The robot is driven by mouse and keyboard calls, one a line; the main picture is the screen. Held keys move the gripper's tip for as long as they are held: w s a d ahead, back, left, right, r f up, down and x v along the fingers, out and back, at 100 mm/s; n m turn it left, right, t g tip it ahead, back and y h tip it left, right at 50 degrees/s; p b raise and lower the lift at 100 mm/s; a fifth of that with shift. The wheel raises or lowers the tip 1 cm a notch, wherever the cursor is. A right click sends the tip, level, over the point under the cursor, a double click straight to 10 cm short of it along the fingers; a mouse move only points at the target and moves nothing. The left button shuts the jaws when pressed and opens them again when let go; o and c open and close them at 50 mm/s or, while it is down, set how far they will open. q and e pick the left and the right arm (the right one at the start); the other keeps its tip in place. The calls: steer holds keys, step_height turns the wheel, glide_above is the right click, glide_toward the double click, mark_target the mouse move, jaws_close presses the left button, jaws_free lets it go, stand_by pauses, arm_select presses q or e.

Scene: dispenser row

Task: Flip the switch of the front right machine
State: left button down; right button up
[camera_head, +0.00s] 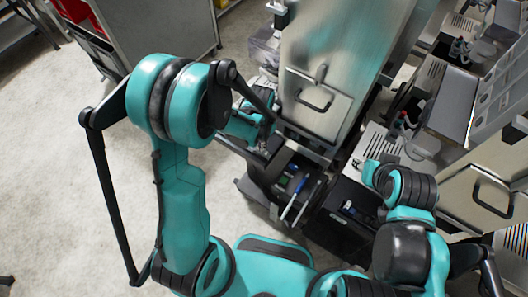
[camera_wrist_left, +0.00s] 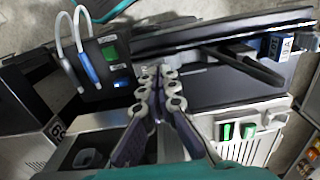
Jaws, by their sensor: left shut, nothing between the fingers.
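A steel dispenser machine (camera_head: 325,60) with a handled front panel stands in front of me in the head view, on a dark base. In the left wrist view a black panel (camera_wrist_left: 105,65) carries a green switch (camera_wrist_left: 110,52) and a small blue-lit spot below it. I cannot tell from the picture whether this is the front right machine. My left gripper (camera_wrist_left: 160,72) is shut and empty, its tips right of and a little below the green switch, apart from it in the picture. It also shows small beside the dispenser in the head view (camera_head: 262,148). My right gripper's fingers are not clear.
More steel machines (camera_head: 490,200) crowd the right of the head view. Floor (camera_head: 60,150) is free at left.

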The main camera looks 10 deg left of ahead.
arm_select(q)
steer(key=shift+f+b, duration=0.65)
steer(key=shift+f, duration=0.05)
steer(key=shift+r, duration=0.1)
steer(key=shift+r+p, duration=2.4)
steer(key=shift+r, duration=1.05)
steer(key=s+a+n+t+b, duration=0.4)
steer(key=s+t+b, duration=0.3)
steer(key=b, duration=0.9)
steer(key=s, duration=0.3)
steer(key=shift+s+a+r+b, duration=0.15)
steer(key=shift+a+r+b, duration=0.1)
steer(key=shift+a+b, duration=0.15)
